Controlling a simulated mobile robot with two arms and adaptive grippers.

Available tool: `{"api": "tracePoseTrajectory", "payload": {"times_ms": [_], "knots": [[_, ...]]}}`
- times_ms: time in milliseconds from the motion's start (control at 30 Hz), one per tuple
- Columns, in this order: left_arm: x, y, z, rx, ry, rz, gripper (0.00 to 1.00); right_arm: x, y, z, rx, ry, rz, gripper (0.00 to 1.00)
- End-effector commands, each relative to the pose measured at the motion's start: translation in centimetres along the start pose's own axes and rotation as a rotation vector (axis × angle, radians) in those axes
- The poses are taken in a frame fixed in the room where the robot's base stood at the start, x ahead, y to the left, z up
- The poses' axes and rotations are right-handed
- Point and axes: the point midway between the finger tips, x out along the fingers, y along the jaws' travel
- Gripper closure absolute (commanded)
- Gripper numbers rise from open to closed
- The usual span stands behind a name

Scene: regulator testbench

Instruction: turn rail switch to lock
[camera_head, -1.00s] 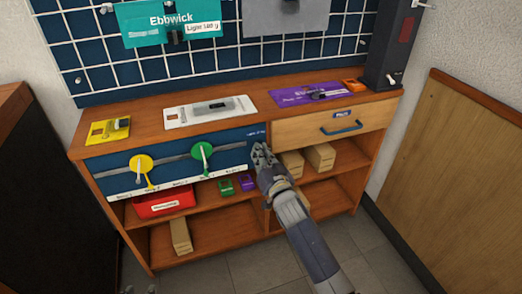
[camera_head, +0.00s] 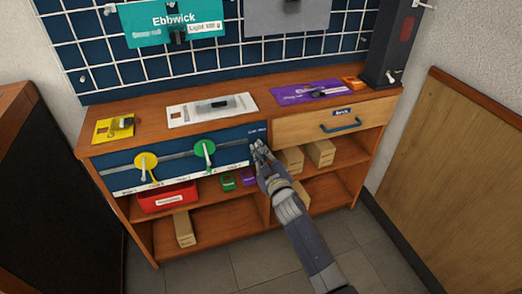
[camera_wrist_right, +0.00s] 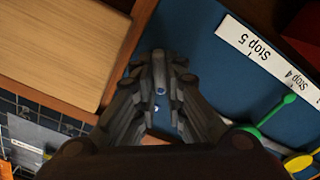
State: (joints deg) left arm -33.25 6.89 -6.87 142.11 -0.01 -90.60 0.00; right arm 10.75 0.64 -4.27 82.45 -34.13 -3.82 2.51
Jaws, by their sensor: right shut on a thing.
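The blue front panel (camera_head: 183,172) of the cabinet carries a grey rail with a yellow round slider (camera_head: 146,161) and a green round slider (camera_head: 204,147), each with a lever. My right gripper (camera_head: 256,143) is at the right end of this panel, just below a small white label. In the right wrist view, its fingers (camera_wrist_right: 160,62) are close together against the blue panel. They are shut on a small part there, apparently the rail switch, which they mostly hide; its turned position cannot be read. My left gripper is not in view.
A light wooden drawer (camera_head: 300,124) with a blue handle is right of the panel. Red (camera_head: 168,198), green and purple bins and several wooden blocks are on the shelves below. Yellow, white and purple plates lie on the cabinet top (camera_head: 150,120). The floor in front is clear.

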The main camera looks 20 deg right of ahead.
Motion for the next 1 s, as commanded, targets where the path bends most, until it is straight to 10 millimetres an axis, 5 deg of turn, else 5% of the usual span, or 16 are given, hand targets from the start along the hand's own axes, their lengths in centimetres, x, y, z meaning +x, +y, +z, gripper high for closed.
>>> {"api": "tracePoseTrajectory", "payload": {"times_ms": [400,967,1000], "knots": [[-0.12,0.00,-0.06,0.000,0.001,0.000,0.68,-0.02,-0.14,0.06,-0.196,-0.001,-0.001,1.00],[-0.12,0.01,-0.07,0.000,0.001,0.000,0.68,-0.02,-0.18,0.07,-0.228,-0.001,-0.001,1.00],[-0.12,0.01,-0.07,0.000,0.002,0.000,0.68,-0.02,-0.18,0.07,-0.228,-0.001,-0.001,0.85]]}}
